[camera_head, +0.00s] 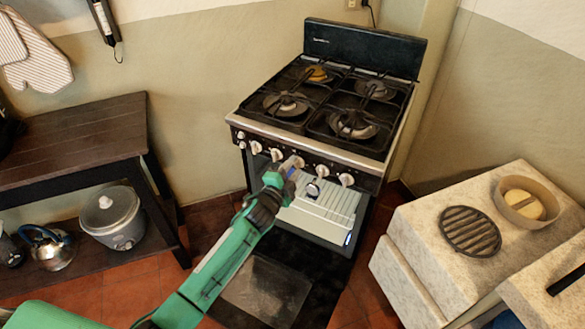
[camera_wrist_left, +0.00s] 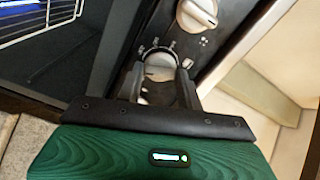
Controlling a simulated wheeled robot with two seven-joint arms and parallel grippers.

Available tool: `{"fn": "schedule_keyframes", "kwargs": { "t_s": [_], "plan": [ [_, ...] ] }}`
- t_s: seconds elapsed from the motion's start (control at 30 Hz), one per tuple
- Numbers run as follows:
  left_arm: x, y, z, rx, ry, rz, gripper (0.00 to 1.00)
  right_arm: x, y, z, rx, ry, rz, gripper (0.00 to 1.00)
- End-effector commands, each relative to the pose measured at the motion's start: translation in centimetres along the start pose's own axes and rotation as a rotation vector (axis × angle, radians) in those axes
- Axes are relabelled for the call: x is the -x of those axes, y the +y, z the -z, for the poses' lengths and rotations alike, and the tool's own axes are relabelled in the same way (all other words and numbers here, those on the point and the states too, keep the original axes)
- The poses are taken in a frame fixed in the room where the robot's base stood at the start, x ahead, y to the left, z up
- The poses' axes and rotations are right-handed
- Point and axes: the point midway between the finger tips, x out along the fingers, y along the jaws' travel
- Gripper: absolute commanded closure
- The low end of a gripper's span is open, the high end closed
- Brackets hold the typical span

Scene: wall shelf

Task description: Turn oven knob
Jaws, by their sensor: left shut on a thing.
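The oven (camera_head: 365,145) is a black and steel gas stove against the wall. A row of white knobs runs along its front panel, including one at the left (camera_head: 256,147) and one at the right (camera_head: 347,180). My left gripper (camera_head: 290,168) is at the middle of this row and partly covers the knobs there. In the left wrist view, its two dark fingers are shut around a round white knob (camera_wrist_left: 160,64), one on each side. Printed marks surround that knob. Another knob (camera_wrist_left: 197,13) sits beyond it, apart from the fingers. My right gripper is not in view.
A wire rack (camera_head: 325,212) shows in the oven front below the panel. A dark wooden table (camera_head: 75,140) stands left, with a rice cooker (camera_head: 110,217) and kettle (camera_head: 48,247) on its lower shelf. A stone counter (camera_head: 425,235) stands close on the right.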

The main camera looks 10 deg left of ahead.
Motion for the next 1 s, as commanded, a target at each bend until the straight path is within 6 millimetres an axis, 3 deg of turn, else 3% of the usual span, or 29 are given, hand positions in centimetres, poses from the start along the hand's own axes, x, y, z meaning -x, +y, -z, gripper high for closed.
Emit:
{"fn": "schedule_keyframes", "kwargs": {
  "t_s": [0.33,0.9,0.93,1.0],
  "plan": [
    [0.1,0.1,-0.1,0.150,-0.001,-0.002,0.86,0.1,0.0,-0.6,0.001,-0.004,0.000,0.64],
    [0.1,0.2,-0.1,0.180,-0.002,-0.003,0.86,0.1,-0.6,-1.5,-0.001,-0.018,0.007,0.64],
    [0.1,0.2,-0.1,0.180,-0.002,-0.003,0.60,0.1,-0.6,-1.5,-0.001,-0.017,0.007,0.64],
    [0.1,0.2,-0.1,0.180,-0.001,-0.002,0.46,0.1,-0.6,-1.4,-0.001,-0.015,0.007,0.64]
  ]
}}
